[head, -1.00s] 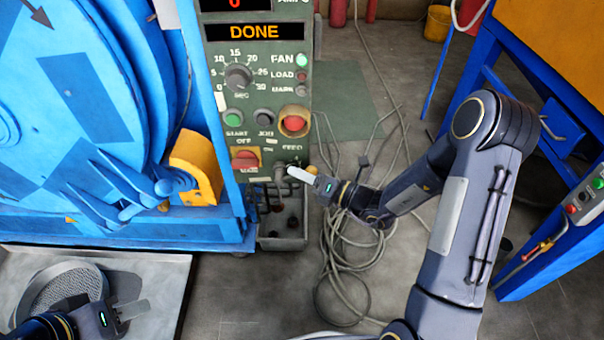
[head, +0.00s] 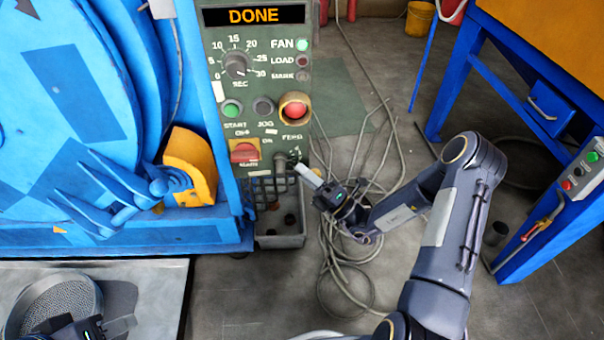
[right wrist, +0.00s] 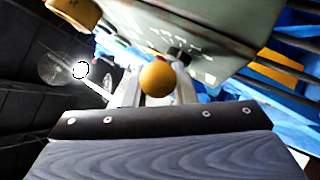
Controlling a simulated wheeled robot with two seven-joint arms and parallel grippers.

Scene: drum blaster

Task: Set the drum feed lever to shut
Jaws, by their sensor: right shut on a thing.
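The drum feed lever (head: 281,164) is a grey stub low on the green control panel, under the FEED label. Its position marks are too small to read. In the right wrist view a yellow ball knob (right wrist: 158,78) sits between my fingers. My right gripper (head: 307,175) is just right of the lever's base and is shut on the lever near this knob; the pale finger hides the knob in the head view. My left gripper (head: 122,326) is low at the left, over a grey tray and far from the lever; its finger gap cannot be made out.
The panel's red main switch (head: 244,151) and red stop button (head: 295,109) are close to the lever. A grey bin (head: 280,240) stands below it. Loose cables (head: 340,265) lie on the floor under my right arm. The blue drum machine (head: 70,110) fills the left.

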